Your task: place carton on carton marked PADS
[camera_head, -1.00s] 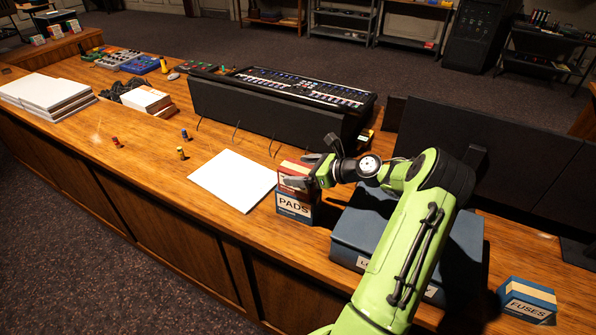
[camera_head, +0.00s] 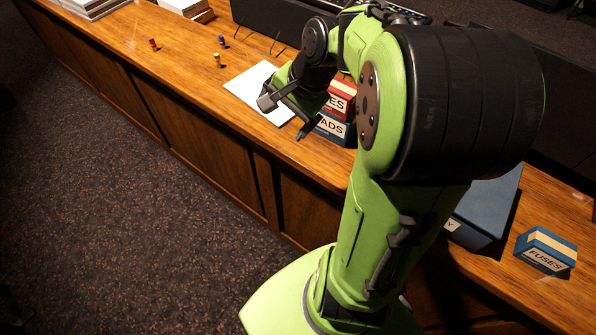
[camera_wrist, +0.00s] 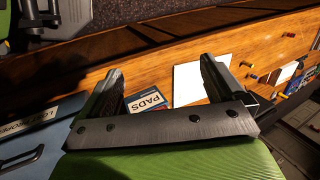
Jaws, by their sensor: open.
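A red carton (camera_head: 342,92), its label partly hidden with "ES" showing, sits on top of the blue carton marked PADS (camera_head: 334,129). My arm hides part of both, so I cannot tell how squarely they are stacked. My gripper (camera_head: 287,117) is open and empty, left of the stack and apart from the red carton, over the desk's front side. Its two fingers stand wide apart in the wrist view (camera_wrist: 161,70).
A white sheet (camera_head: 258,92) lies left of the stack. A blue lidded box (camera_head: 490,205) and a blue FUSES carton (camera_head: 545,250) stand to the right. Small coloured cylinders (camera_head: 217,60) stand farther left. The wooden desk's front edge is close to my gripper.

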